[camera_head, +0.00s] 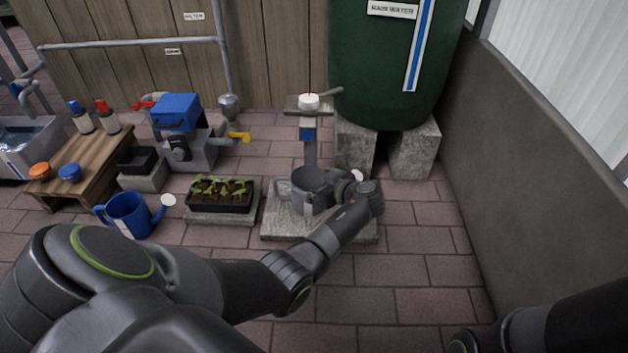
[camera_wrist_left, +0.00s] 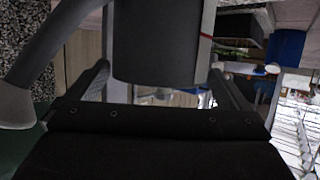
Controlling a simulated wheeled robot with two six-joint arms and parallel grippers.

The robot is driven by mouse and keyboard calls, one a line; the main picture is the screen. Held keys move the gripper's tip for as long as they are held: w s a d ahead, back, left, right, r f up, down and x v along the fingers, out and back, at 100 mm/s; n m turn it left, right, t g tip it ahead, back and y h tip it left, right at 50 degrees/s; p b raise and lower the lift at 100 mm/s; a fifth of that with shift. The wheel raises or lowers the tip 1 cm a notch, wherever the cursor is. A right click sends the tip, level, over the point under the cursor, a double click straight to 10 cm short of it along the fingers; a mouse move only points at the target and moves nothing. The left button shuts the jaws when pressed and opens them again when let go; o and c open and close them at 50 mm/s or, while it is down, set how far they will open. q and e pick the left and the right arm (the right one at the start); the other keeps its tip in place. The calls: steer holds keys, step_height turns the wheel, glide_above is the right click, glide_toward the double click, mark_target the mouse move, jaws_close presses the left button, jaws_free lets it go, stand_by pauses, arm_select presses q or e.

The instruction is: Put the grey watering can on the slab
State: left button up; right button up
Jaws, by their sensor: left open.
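The grey watering can (camera_head: 308,188) stands upright on the slab (camera_head: 284,226), its handle to the left and its pale spout head to the right. My left arm reaches in from the lower left, and its wrist is at the can's right side. The left wrist view shows my left gripper (camera_wrist_left: 158,74) open, one finger on either side of the can's grey body (camera_wrist_left: 158,40). The spout runs along the left of that view. I cannot tell whether the fingers touch the can. My right gripper is out of view; only part of my right arm shows at the lower right.
A seedling tray (camera_head: 220,208) and a blue watering can (camera_head: 128,214) are to the left. A grey wall (camera_head: 540,150) bounds the right; paving in front is clear.

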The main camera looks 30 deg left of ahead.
arm_select(q)
steer(key=p+v, duration=0.5)
steer(key=v, duration=0.5)
steer(key=shift+d, duration=0.4)
steer(key=shift+r, duration=0.15)
